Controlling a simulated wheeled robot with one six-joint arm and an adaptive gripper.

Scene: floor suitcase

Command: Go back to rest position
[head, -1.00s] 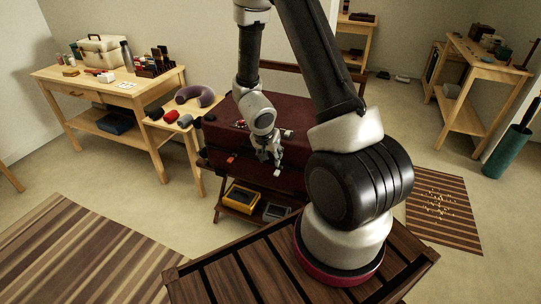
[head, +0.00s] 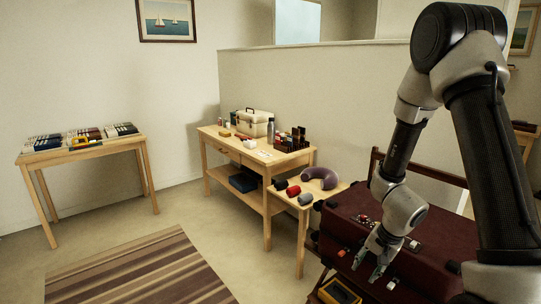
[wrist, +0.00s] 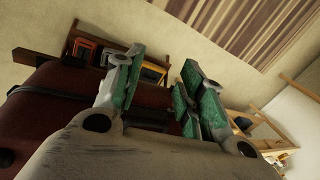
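My gripper (head: 372,268) hangs at the front of the dark red suitcase (head: 440,262), fingers pointing down. In the wrist view, the two green-padded fingers of my gripper (wrist: 163,62) stand apart with nothing between them. The suitcase (wrist: 45,110) fills the left of the wrist view. It lies on a wooden rack with a back rail. Small items (head: 368,221) lie on the suitcase top, partly hidden by my arm.
A small table with a purple neck pillow (head: 319,177) and rolled items stands left of the suitcase. Behind it is a workbench (head: 240,153) with a cream case. A striped rug (head: 140,268) lies on open floor. A yellow bin (head: 340,291) sits below the suitcase.

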